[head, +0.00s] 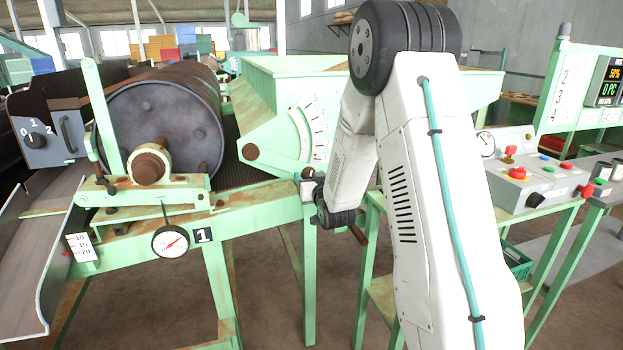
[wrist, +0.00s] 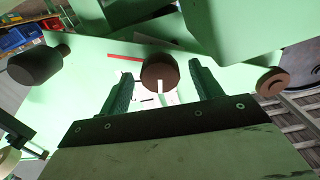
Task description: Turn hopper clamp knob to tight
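In the wrist view, a brown round knob (wrist: 159,72) with a white pointer line sits on a pale green panel of the hopper; I take it for the clamp knob. Its line points down in the picture. A red mark (wrist: 125,57) and part of a white label show beside it. My gripper (wrist: 160,78) is open, with one dark green finger on each side of the knob and a visible gap to it. Whether the tips reach its depth is unclear. In the head view, the green hopper (head: 262,105) stands behind my arm, which hides the clamp knob.
A second brown knob (wrist: 271,81) and a dark cylinder (wrist: 40,65) flank the clamp knob in the wrist view. In the head view, a dark drum (head: 165,125) and a dial gauge (head: 170,242) are left, and a control box (head: 525,180) with a red button is right.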

